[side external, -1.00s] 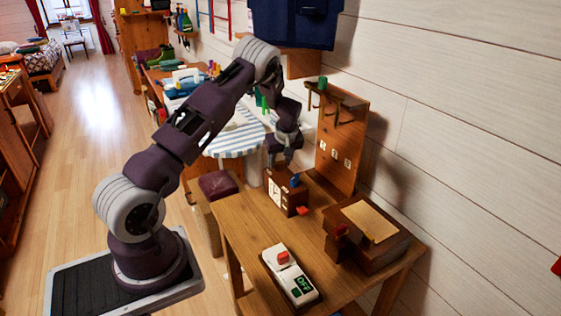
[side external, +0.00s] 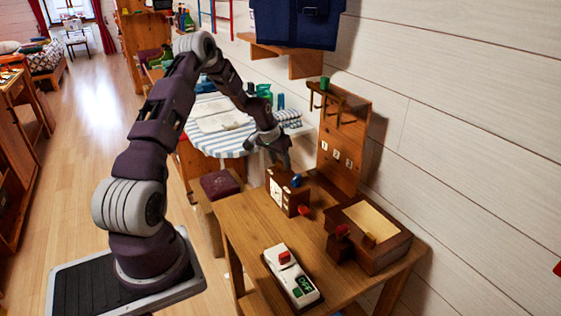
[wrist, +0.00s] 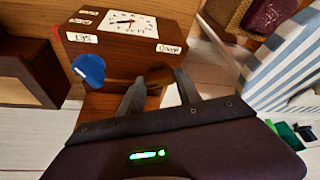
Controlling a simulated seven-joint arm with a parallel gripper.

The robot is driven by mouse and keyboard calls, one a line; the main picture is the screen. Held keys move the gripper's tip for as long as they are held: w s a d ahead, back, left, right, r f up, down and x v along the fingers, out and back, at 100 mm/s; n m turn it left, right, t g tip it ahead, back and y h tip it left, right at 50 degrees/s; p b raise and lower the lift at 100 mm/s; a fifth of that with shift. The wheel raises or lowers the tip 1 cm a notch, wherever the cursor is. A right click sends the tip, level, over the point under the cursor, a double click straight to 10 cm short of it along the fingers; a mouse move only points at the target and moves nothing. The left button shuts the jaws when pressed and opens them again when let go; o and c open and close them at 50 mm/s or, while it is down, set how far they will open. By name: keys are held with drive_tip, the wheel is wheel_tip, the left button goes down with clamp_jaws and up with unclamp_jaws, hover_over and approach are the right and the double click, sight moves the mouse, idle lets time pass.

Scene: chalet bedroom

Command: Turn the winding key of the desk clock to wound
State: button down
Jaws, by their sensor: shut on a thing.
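The desk clock (side external: 280,192) is a brown wooden box with a white dial, standing at the table's far left corner. In the wrist view the clock (wrist: 150,45) fills the upper middle, with small white labels around its dial. A blue knob (wrist: 90,68) sticks out at its left; it also shows on the clock in the side view (side external: 296,180). My gripper (side external: 284,166) reaches the clock from behind.
A brown box (side external: 395,245) with a tan top stands at the table's right. A white device (side external: 291,275) with a red button lies in front. A wooden board with hooks (side external: 340,140) rises behind the clock.

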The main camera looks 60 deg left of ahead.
drive_tip(key=shift+a+m+h, duration=0.1)
drive_tip(key=shift+m+h, duration=0.6)
drive_tip(key=shift+m, duration=1.4)
drive_tip(key=shift+s, duration=0.1)
drive_tip(key=c, duration=0.8)
unclamp_jaws()
drive_tip(key=shift+c, duration=0.2)
drive_tip(key=v, duration=0.7)
